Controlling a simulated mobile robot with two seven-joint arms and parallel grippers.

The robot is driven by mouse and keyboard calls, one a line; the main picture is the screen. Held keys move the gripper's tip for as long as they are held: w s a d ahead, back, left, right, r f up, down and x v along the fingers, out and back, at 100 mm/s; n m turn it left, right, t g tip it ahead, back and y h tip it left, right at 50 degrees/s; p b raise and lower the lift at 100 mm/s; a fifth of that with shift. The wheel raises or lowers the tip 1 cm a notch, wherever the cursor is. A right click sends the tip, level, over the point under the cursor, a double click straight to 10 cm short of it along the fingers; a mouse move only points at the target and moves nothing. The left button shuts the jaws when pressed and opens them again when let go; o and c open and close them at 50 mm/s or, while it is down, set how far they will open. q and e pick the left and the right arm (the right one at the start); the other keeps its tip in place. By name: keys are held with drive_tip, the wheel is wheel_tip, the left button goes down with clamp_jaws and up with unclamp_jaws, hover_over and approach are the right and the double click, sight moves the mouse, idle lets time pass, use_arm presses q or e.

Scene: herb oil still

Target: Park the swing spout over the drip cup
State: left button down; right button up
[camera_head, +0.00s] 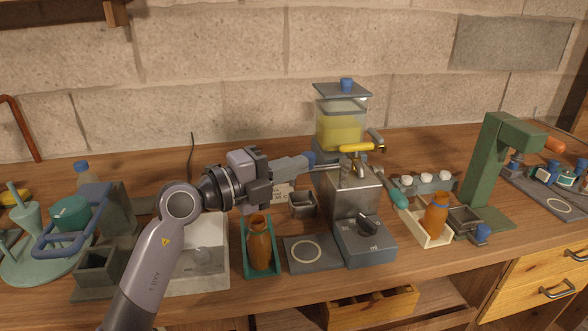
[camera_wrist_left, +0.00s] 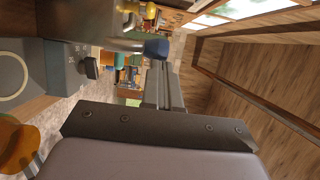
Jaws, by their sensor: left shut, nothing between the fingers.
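The still (camera_head: 352,195) is a grey metal box with a dial on its base. A thin swing spout with a blue tip (camera_head: 310,159) reaches out from its left side; the blue tip also shows in the left wrist view (camera_wrist_left: 157,48). The drip cup (camera_head: 302,206), a small grey square cup, stands on the table left of the still, below the blue tip in the head picture. My left gripper (camera_head: 304,162) is shut and empty, its fingertips right by the blue tip. I cannot tell whether they touch. My right gripper is not in view.
A glass tank of yellow liquid (camera_head: 340,132) stands behind the still, near a yellow handle (camera_head: 357,148). A brown bottle (camera_head: 260,246) stands in a green tray, beside a ring-marked plate (camera_head: 306,252). Another brown bottle (camera_head: 436,214) and a green press (camera_head: 487,175) are at right.

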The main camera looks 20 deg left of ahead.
use_arm(q)
drive_tip(key=shift+a, duration=0.1)
drive_tip(key=w+a+m+g+h+b, duration=0.3)
drive_tip(key=w+m+g+h, duration=0.2)
drive_tip(key=w, duration=0.4)
drive_tip(key=shift+a+g, duration=0.3)
drive_tip(key=shift+g, duration=0.4)
drive_tip(key=shift+m+h, duration=0.3)
drive_tip(key=shift+s, duration=0.1)
idle(0.5)
